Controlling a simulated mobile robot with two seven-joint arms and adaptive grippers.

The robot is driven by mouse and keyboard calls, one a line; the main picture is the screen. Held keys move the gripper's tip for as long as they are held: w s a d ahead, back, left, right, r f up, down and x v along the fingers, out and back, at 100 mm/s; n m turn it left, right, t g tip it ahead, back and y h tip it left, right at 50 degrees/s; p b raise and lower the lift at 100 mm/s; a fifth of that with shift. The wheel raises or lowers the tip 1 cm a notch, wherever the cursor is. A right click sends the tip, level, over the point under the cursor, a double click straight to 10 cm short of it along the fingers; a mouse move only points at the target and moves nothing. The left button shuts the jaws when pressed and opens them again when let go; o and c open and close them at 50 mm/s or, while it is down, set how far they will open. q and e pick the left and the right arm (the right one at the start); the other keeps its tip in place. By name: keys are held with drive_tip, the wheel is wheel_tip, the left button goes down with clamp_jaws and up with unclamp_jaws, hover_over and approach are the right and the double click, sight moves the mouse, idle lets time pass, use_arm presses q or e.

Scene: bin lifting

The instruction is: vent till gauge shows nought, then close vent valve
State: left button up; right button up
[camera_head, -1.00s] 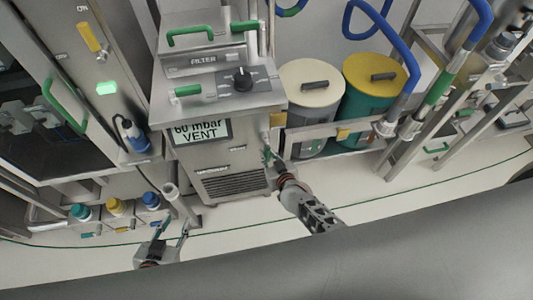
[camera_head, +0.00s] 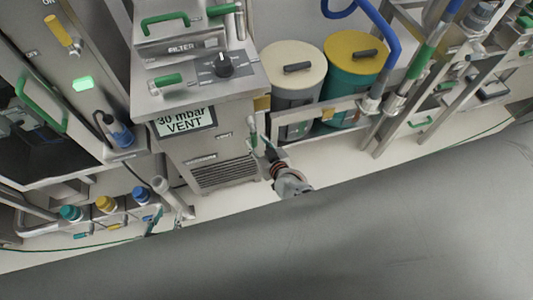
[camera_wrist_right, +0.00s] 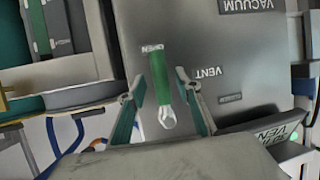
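The gauge display (camera_head: 185,121) on the front of the steel unit reads "30 mbar VENT". In the right wrist view my right gripper (camera_wrist_right: 163,105) is open, with one finger on each side of the handle and a gap to each. In the head view the right gripper (camera_head: 262,143) is at the unit's right side, partly hiding the valve.
A cream-lidded bin (camera_head: 293,90) and a yellow-lidded bin (camera_head: 350,88) stand right of the unit behind a rail.

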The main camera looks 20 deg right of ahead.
drive_tip(key=v, duration=0.9)
idle(0.3)
